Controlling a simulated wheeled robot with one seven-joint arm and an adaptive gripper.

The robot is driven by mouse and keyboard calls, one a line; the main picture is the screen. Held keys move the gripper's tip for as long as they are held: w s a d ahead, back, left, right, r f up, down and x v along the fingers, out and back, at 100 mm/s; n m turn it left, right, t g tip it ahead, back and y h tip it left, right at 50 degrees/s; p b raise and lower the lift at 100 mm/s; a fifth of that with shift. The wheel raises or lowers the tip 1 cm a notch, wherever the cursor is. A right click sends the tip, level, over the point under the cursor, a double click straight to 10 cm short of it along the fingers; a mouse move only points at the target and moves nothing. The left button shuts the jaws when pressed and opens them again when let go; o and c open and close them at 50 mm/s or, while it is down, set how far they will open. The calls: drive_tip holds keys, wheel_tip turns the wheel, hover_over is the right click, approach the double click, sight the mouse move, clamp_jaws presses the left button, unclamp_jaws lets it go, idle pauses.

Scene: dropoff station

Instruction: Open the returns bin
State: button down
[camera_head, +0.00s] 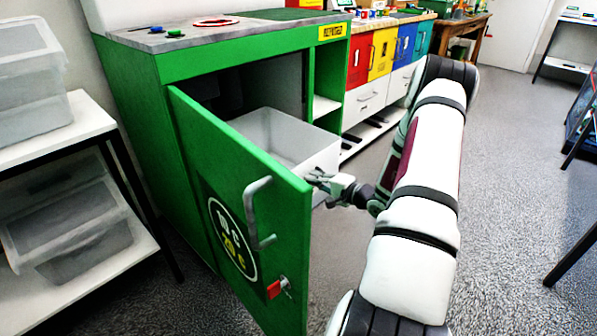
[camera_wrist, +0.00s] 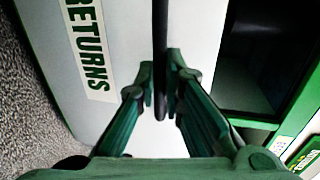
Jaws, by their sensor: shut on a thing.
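The returns bin (camera_head: 322,157) is a pale grey open-topped bin that sticks out of the green cabinet (camera_head: 140,130) behind its swung-open door (camera_head: 205,150). In the wrist view the bin (camera_wrist: 125,30) bears a green "RETURNS" label (camera_wrist: 86,45) left of the fingers. My gripper (camera_head: 322,181) is at the bin's front, just right of the door's free edge. In the wrist view its two fingers (camera_wrist: 163,80) are shut on the bin, either side of a dark upright edge. The inside of the bin looks empty where it shows; its lower part is hidden by the door.
The open door stands left of my arm, with a grey handle (camera_head: 258,210) and a red tag with keys (camera_head: 276,287). A shelf with clear plastic tubs (camera_head: 30,80) is at the left. Coloured cabinets (camera_head: 381,52) stand at the back. Open floor (camera_head: 510,150) lies to the right.

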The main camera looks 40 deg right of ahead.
drive_tip(key=shift+f+v, duration=0.2)
drive_tip(key=shift+v, duration=0.65)
drive_tip(key=shift+f+v, duration=0.15)
drive_tip(key=shift+v, duration=0.7)
drive_tip(key=shift+f+v, duration=0.2)
drive_tip(key=shift+v, duration=0.65)
drive_tip(key=shift+s, duration=0.1)
drive_tip(key=c, duration=1.7)
unclamp_jaws()
drive_tip(key=v, duration=1.2)
